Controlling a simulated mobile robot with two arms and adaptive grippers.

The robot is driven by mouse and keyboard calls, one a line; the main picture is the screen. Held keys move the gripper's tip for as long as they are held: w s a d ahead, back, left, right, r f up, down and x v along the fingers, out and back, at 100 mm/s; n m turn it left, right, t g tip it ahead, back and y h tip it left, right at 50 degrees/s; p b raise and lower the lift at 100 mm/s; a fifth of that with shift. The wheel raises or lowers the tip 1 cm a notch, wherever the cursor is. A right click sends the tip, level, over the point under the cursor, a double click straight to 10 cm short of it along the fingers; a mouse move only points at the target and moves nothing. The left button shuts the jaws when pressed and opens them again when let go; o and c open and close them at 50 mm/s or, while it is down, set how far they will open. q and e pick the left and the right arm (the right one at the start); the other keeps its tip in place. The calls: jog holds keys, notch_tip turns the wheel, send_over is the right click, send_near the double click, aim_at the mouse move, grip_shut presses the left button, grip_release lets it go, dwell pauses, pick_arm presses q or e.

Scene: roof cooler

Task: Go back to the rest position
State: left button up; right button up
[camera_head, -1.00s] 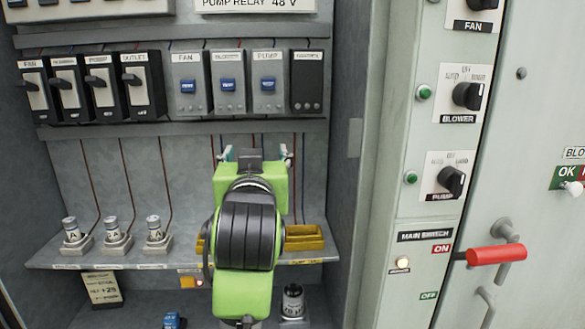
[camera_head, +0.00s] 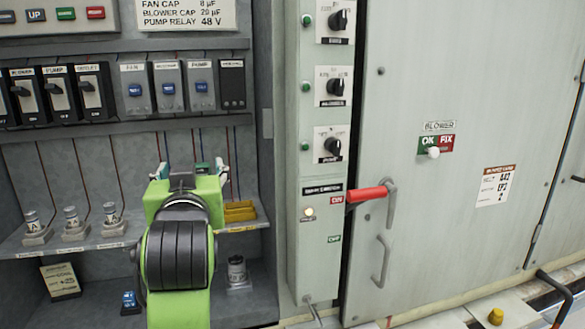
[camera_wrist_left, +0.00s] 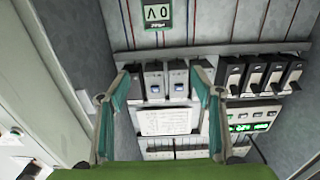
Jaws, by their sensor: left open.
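My left gripper (camera_head: 190,172) is in front of the open cabinet, with its green and black wrist low in the head view. Its two teal fingers stand apart with nothing between them. In the left wrist view the fingers of the left gripper (camera_wrist_left: 162,88) are spread wide, and the cabinet's switches appear upside down beyond them. The arm hides part of the cabinet shelf (camera_head: 85,244). My right gripper is not in view.
Several small cylinders, including one (camera_head: 72,222), stand on the shelf left of my arm. A yellow tray (camera_head: 240,212) lies close to its right. A dark cylinder (camera_head: 237,272) stands below.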

pick_arm(q)
jog(key=s+a+f+m+g+h, duration=0.1)
jog(key=s+f+g, duration=0.2)
jog(key=f, duration=1.1)
jog(key=s+a+f+m+g+h, duration=0.1)
jog(key=s+f+g+h, duration=0.1)
jog(key=f, duration=1.2)
jog(key=s+f+m+g+h, duration=0.15)
jog(key=s+f+g, duration=0.25)
jog(key=s+f, duration=0.95)
jog(key=s+f+m+g+h, duration=0.15)
jog(key=s+f+g, duration=0.35)
jog(key=s+f, duration=0.85)
notch_tip(320, 180, down, 21)
jog(key=s, duration=0.3)
jog(key=s+a+f+g, duration=0.1)
jog(key=s+f, duration=0.7)
jog(key=f, duration=0.1)
jog(key=s+a+f+g+y, duration=0.1)
jog(key=s+a+f, duration=0.1)
jog(key=s+f, duration=0.7)
jog(key=shift+s+a, duration=0.25)
jog(key=shift+a, duration=0.05)
